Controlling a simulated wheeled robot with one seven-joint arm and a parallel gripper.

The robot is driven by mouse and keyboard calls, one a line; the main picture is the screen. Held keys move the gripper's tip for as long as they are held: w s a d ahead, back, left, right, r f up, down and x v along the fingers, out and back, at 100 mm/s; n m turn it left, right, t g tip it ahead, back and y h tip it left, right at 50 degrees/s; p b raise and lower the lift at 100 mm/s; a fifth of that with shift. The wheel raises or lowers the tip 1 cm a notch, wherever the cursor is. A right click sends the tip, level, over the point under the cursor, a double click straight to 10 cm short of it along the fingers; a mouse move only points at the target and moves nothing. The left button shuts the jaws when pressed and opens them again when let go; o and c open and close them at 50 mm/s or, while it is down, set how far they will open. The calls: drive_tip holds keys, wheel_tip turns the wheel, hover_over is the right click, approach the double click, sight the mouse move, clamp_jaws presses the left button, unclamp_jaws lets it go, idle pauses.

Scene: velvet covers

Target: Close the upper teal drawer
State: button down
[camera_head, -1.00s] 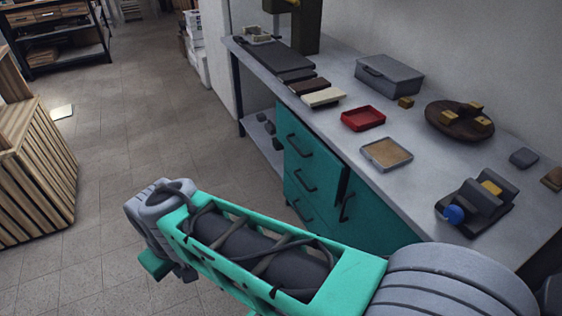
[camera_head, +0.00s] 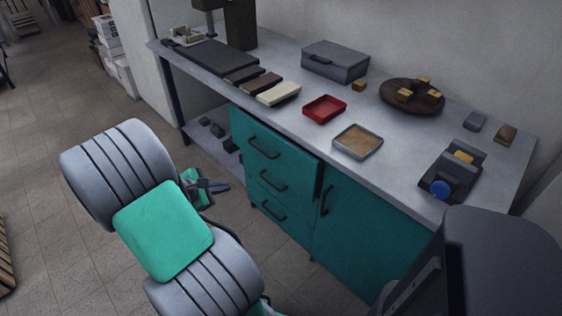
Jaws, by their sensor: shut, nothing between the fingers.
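The teal cabinet under the workbench has a stack of drawers with dark handles. The upper teal drawer (camera_head: 285,160) is at the top, just under the bench edge. Its front stands out a little from the cabinet, with a dark gap at its right side. The drawers below it look flush. My gripper (camera_head: 222,187) is shut and empty, to the left of the drawers and apart from them. My arm hides part of the gripper.
A teal door (camera_head: 365,235) with a vertical handle is right of the drawers. The grey benchtop (camera_head: 310,145) carries a red tray (camera_head: 324,108), a cork-filled tray (camera_head: 358,141), a grey case (camera_head: 335,60) and a round wooden board (camera_head: 390,98).

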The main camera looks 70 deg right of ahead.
sight(291, 159)
drive_tip(key=s+d+f+n+g+h, duration=0.1)
drive_tip(key=s+d, duration=0.3)
drive_tip(key=d, duration=0.2)
drive_tip(key=s+d+n+g+h+b, duration=0.1)
drive_tip(key=s+d+n, duration=0.1)
drive_tip(key=s+d, duration=0.3)
drive_tip(key=s+d+f+n+g+h, duration=0.1)
drive_tip(key=s+d, duration=0.3)
drive_tip(key=d, duration=0.4)
drive_tip(key=shift+s+d+f+n+b, duration=0.2)
drive_tip(key=shift+f+n+b, duration=0.15)
drive_tip(key=shift+n, duration=0.15)
drive_tip(key=shift+w+r, duration=0.1)
